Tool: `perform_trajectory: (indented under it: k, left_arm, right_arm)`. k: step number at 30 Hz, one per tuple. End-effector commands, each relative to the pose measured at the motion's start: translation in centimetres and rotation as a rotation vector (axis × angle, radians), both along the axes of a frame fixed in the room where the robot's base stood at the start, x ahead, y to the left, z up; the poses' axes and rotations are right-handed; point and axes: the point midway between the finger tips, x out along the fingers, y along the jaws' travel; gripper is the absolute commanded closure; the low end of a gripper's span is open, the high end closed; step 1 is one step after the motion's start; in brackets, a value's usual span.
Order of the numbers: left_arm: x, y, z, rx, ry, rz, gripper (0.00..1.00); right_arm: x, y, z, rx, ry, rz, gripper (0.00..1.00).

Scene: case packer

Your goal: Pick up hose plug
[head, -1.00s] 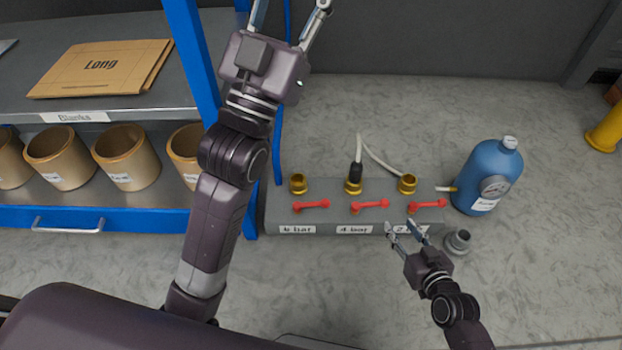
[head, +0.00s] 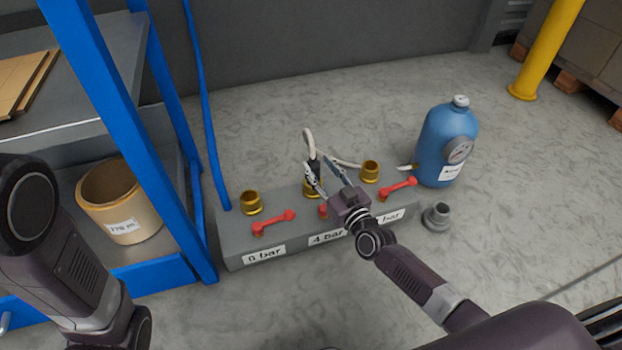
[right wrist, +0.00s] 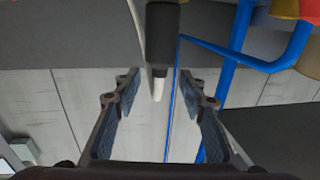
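The hose plug (head: 314,172) is black with a white hose looping from its top. It stands upright at the middle brass port (head: 311,190) of the grey manifold (head: 235,242), above the 4 bar label. My right gripper (head: 318,163) is open, with its fingers reaching to either side of the plug. In the right wrist view the black plug (right wrist: 162,32) and white hose (right wrist: 159,88) lie between the open fingers (right wrist: 160,76), apart from both. My left arm shows at the left of the head view, but its gripper is out of view.
Brass ports stand left (head: 250,203) and right (head: 370,171), with red levers (head: 273,222) in front. A blue bottle (head: 445,145) and grey fitting (head: 436,216) stand to the right. A blue-framed shelf (head: 150,160) with a tan bin (head: 112,200) is at left. The right floor is mostly clear.

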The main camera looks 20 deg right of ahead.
Motion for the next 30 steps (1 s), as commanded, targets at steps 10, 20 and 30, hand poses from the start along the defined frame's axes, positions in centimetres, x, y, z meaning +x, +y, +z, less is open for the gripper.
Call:
perform_trajectory:
  k: [10,20,30]
  left_arm:
    - [-0.1,0.0,-2.8,0.000,-0.003,0.000,0.60]
    - [-0.1,0.0,-2.7,0.000,-0.003,0.000,0.60]
    - [-0.1,0.0,-2.7,0.000,-0.002,0.000,0.60]
  right_arm:
    - [3.8,0.7,-0.3,0.000,-0.001,0.000,0.62]
    - [3.8,0.7,-0.1,-0.001,0.000,0.000,0.74]
    - [3.8,0.7,-0.2,-0.001,0.000,0.000,1.00]
